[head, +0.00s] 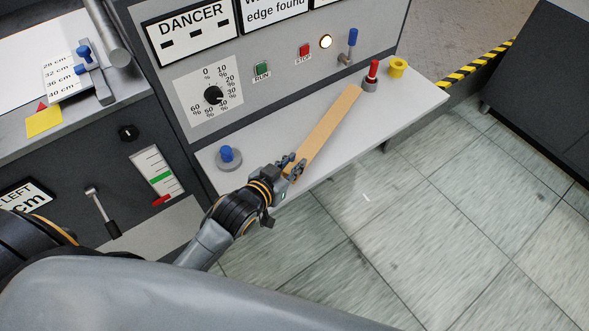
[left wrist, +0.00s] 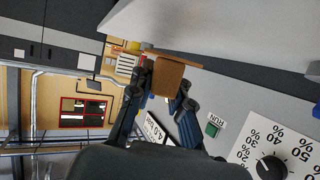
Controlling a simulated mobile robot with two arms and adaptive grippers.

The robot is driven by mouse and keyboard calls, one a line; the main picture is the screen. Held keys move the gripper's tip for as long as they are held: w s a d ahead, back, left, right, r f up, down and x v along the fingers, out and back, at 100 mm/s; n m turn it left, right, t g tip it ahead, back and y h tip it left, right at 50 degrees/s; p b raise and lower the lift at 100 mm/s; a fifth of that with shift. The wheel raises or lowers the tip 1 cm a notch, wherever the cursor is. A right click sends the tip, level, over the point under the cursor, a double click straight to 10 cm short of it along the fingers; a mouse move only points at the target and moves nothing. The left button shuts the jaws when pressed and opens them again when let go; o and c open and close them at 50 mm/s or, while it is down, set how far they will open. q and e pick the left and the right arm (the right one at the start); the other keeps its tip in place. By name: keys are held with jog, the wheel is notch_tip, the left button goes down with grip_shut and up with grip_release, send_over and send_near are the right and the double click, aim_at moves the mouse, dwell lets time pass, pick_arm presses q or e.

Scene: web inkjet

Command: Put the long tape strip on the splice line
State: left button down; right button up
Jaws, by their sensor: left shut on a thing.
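The long tape strip (head: 325,130) is a tan, narrow band above the grey shelf under the DANCER panel, slanting up to the right. My left gripper (head: 290,170) is shut on its near end; the fingers hide that end. In the left wrist view the tan strip (left wrist: 167,76) sits between the two fingertips of my left gripper (left wrist: 160,95). I cannot tell whether the strip touches the shelf. No splice line can be made out. My right gripper is not in view.
The shelf (head: 410,98) carries a blue knob (head: 229,157), a red-topped peg (head: 371,75) and a yellow ring (head: 397,67). A blue-handled lever (head: 350,45) sticks out of the panel behind. A dial (head: 213,95) and buttons are on the panel. Open floor lies in front.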

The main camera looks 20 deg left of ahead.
pick_arm(q)
jog(key=shift+w+f, duration=0.25)
jog(key=shift+f, duration=0.05)
jog(key=shift+d+f, duration=0.1)
jog(key=shift+f, duration=1.5)
jog(key=c, duration=1.3)
grip_release()
jog(key=shift+f, duration=0.15)
jog(key=shift+o, duration=0.2)
